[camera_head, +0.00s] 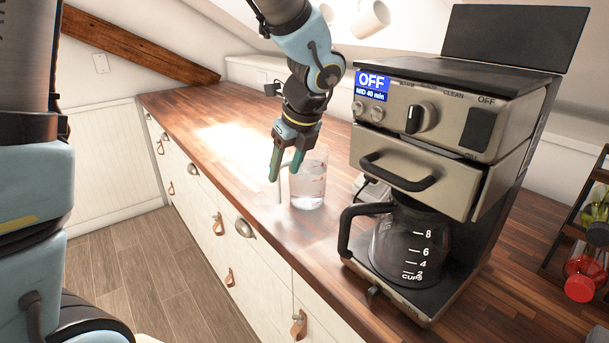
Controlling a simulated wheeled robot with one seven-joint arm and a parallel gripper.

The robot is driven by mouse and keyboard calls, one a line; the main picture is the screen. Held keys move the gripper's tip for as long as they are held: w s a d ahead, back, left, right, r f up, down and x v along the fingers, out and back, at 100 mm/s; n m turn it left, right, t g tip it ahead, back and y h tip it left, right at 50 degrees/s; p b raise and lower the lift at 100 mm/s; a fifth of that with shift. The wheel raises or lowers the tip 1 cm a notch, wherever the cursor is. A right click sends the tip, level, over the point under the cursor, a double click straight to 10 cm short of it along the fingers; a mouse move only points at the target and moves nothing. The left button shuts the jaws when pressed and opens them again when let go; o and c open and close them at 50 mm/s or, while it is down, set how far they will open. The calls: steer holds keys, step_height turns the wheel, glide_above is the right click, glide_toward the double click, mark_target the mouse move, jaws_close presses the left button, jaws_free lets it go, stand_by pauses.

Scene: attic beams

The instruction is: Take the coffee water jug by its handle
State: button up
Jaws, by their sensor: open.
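The clear water jug (309,184) stands upright on the wooden counter, left of the coffee maker. It holds some clear water in its lower part. Its pale handle (280,190) is on the left side. My gripper (284,170) points down from above at the handle, with its two green fingers apart. One finger is left of the handle and the other overlaps the jug's upper left edge. The upper part of the handle is partly hidden by the fingers. I cannot tell whether either finger touches the jug.
The coffee maker (445,110) stands close on the right, with a glass carafe (408,252) on its base. A dark rack (590,225) with a red-capped container is at the far right. White mugs (370,19) hang above. The counter (190,112) behind is clear.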

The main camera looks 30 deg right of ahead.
mark_target(278, 191)
steer(key=p+x, duration=0.1)
steer(key=x, duration=0.7)
steer(key=shift+w+f, duration=0.2)
steer(key=shift+f, duration=0.1)
steer(key=shift+c, duration=0.2)
jaws_close()
steer(key=shift+r, duration=0.1)
stand_by(0.8)
